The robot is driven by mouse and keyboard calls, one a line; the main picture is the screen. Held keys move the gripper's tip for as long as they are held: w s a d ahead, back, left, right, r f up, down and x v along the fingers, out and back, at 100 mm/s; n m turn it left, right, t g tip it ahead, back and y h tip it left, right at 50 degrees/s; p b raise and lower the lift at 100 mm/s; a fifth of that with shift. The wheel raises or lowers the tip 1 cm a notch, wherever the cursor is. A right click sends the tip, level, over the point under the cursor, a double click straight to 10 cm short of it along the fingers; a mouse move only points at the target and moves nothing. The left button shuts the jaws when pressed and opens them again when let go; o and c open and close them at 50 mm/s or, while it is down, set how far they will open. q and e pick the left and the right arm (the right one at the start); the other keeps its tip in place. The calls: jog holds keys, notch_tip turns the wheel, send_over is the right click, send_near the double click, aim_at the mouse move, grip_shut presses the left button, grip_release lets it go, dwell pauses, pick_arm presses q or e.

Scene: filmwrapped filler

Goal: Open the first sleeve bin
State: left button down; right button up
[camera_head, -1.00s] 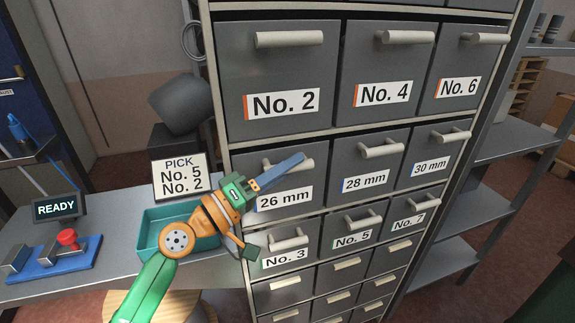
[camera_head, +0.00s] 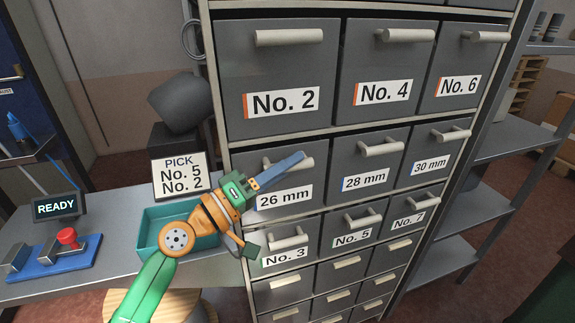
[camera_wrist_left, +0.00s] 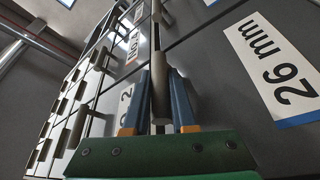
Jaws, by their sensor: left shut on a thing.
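The grey bin marked 26 mm (camera_head: 256,216) is in the middle row of the cabinet in the head view, and its front looks flush with its neighbours. Its pale bar handle (camera_head: 308,166) is partly hidden behind my blue fingers. My left gripper (camera_head: 298,160) is shut on this handle. In the left wrist view, the handle (camera_wrist_left: 161,92) lies between the two blue fingers, with the 26 mm label (camera_wrist_left: 272,52) to the right. My right gripper is not in view.
Bins No. 2 (camera_head: 230,75), 28 mm (camera_head: 345,160) and No. 3 (camera_head: 272,267) surround it, with handles sticking out. A teal tray (camera_head: 150,225) and a sign reading "PICK No. 5 No. 2" (camera_head: 181,176) stand on the bench at left. Shelving (camera_head: 485,215) stands at right.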

pick_arm(q)
jog(key=shift+f, duration=0.1)
dwell(0.6)
jog(key=shift+s+d+f+b, duration=0.1)
jog(key=shift+s+f+b, duration=0.1)
jog(key=shift+b, duration=0.45)
jog(key=s+d+f+m+g+h+b, duration=0.1)
jog(key=s+f+m+h+b, duration=0.1)
jog(key=b, duration=0.6)
jog(key=s+d+f+m+g+h+b, duration=0.1)
jog(key=s+f+m+b, duration=0.2)
jog(key=s+m+b, duration=0.2)
jog(key=shift+s+d+m+h+b, duration=0.25)
jog(key=shift+m+h+b, duration=0.15)
jog(key=shift+m+b, duration=0.95)
jog(key=shift+n, duration=0.25)
jog(key=c, duration=1)
grip_release()
jog(key=b+v, duration=0.3)
jog(key=v, duration=0.4)
jog(key=shift+b, duration=0.35)
